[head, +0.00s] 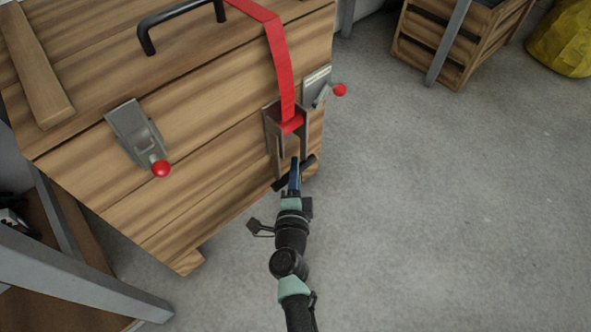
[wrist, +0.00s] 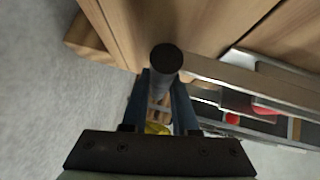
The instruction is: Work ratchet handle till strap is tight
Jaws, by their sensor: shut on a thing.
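A red strap (head: 279,60) runs over the lid of a wooden crate (head: 190,150) and down its front into a grey metal ratchet (head: 270,125). The ratchet's black handle bar (head: 309,161) sits low on the crate front. My gripper (head: 295,172) is shut on this handle, reaching it from below. In the wrist view the round black end of the handle (wrist: 165,58) shows between the blue fingers (wrist: 162,88). The ratchet frame (wrist: 250,82) runs off to the right there. How far the strap has been wound cannot be told.
Two metal latches with red knobs, one left (head: 135,128) and one right (head: 318,86), flank the ratchet. A black lid handle (head: 180,14) is on top. A slatted crate (head: 440,45) and yellow bag (head: 563,40) stand at the back right. The floor on the right is clear.

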